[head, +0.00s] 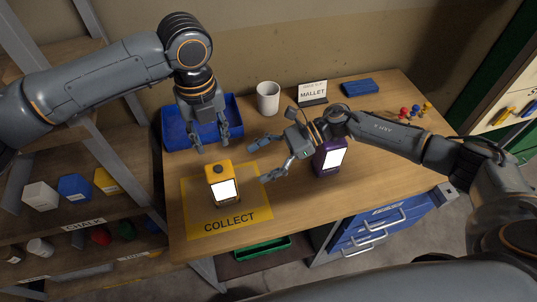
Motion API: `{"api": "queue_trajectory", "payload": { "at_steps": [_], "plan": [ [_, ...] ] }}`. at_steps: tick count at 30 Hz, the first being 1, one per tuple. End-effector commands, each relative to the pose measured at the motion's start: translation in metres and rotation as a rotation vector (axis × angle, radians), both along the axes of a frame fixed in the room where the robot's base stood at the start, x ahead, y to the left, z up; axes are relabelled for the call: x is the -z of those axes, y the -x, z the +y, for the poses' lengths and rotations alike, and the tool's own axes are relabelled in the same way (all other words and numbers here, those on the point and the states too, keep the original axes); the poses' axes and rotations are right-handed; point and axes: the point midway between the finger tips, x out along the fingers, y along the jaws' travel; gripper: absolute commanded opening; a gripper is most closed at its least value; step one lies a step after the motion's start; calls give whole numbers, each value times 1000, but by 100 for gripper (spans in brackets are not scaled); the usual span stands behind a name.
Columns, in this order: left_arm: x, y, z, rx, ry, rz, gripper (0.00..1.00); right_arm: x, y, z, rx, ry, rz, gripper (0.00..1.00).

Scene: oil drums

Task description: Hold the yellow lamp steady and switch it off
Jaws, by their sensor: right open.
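The yellow lamp (229,172) stands upright on the yellow COLLECT mat (255,213). Its white front panel (223,191) glows, and a dark knob (218,169) sits on its top. My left gripper (212,146) points down behind the lamp, in front of the blue bin; its fingers are apart with nothing between them. My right gripper (258,164) is to the right of the lamp, pointing left towards it, open and empty. Neither gripper appears to touch the lamp.
A purple lamp (319,164), also lit, stands under my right wrist. A blue bin (178,131), white mug (268,98), MALLET sign (313,93) and blue box (360,87) are along the back. Small coloured pieces (415,111) lie at right. The table's front right is clear.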

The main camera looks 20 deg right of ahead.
Motion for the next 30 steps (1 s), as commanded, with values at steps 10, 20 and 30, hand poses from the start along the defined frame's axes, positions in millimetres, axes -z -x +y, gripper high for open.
{"api": "queue_trajectory", "payload": {
  "at_steps": [10,20,30],
  "plan": [
    [0,0,0,0,0,0,38,26,2,65,-1,-1,1,81],
    [0,0,0,0,0,0,38,42,3,101,3,0,1,81],
    [0,0,0,0,0,0,38,44,3,104,3,1,1,81]
  ]
}}
